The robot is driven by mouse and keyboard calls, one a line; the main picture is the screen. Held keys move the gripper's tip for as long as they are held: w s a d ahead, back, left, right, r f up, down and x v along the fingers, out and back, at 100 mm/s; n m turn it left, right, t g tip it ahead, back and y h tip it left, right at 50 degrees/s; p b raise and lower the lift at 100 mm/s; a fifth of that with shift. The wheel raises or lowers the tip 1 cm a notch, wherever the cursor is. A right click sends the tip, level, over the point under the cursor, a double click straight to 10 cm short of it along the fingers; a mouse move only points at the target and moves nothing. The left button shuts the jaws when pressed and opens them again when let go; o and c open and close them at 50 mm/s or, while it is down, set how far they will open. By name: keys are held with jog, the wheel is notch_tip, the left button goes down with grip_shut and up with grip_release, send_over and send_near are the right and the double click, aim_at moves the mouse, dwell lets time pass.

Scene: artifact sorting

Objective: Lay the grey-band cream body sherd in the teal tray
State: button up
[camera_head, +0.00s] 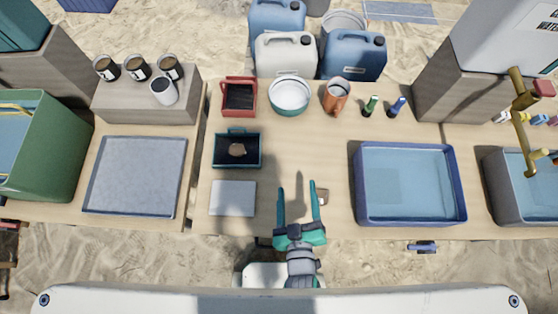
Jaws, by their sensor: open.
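The teal tray (259,150) has a dark inside and sits left of the table's middle. A brownish sherd (237,149) lies in it. A small cream piece with a darker part (323,196) lies on the table near the front edge. It may be the grey-band cream sherd, but it is too small to tell and partly covered by my right finger. My gripper (298,188) is open over the front of the table, with nothing visible between its fingers. The small piece is just outside its right finger, and the teal tray is to its upper left.
A grey flat board (232,198) lies below the teal tray. A red tray (225,97), a white bowl (289,94), an orange jug (336,97) and two brushes stand behind. A blue basin (358,205) is to the right. The table's middle is clear.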

jog(key=s+a+r+m, duration=0.4)
jog(key=s+a+m, duration=0.1)
jog(key=s, duration=0.4)
jog(key=shift+t, duration=0.3)
